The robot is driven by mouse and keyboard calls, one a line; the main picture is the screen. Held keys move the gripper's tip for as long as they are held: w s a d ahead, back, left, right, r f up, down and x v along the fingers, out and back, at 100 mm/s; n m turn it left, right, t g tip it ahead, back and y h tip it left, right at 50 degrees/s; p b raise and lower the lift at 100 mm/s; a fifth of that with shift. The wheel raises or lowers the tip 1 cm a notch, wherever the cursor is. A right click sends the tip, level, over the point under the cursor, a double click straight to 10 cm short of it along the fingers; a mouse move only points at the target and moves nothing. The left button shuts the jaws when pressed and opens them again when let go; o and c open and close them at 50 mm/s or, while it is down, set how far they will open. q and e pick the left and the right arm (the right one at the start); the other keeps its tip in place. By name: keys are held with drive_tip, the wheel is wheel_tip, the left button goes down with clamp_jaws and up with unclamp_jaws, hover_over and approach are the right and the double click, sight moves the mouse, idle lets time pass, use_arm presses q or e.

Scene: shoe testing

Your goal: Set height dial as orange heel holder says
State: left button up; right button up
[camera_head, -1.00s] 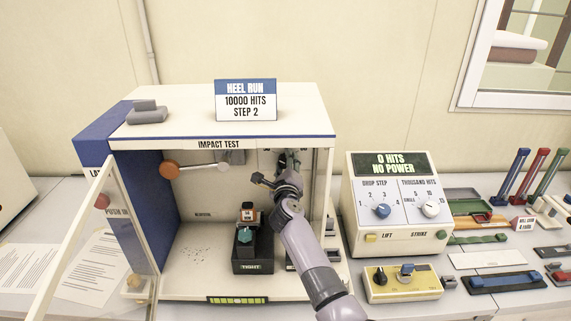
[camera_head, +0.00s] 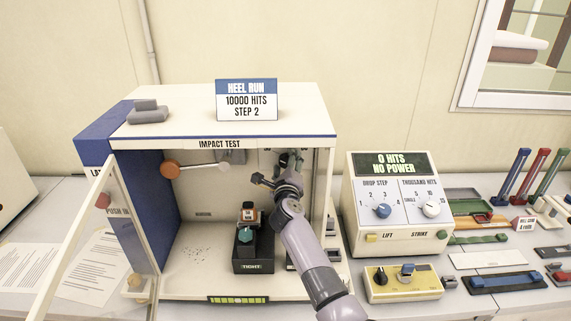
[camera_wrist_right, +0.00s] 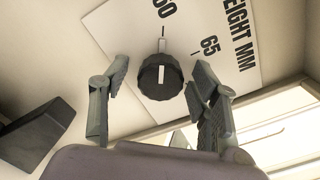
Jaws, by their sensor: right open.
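The black height dial (camera_wrist_right: 160,76) shows in the right wrist view on a white plate (camera_wrist_right: 123,40) marked HEIGHT MM. Its white line points at the 60 tick; a 65 mark stands to the right. My right gripper (camera_wrist_right: 160,88) is open, with one finger on each side of the dial and visible gaps between. In the head view my right gripper (camera_head: 288,163) is inside the impact test cabinet by its right wall and hides the dial.
The cabinet (camera_head: 190,291) is open, its clear door (camera_head: 97,235) swung left. A hammer with an orange head (camera_head: 169,170) hangs inside. A control box (camera_head: 399,238) stands to the right, with a yellow box (camera_head: 385,293) before it. A dark wedge (camera_wrist_right: 38,132) shows in the wrist view.

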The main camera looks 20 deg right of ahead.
drive_tip(key=shift+s, duration=0.1)
drive_tip(key=v, duration=1.2)
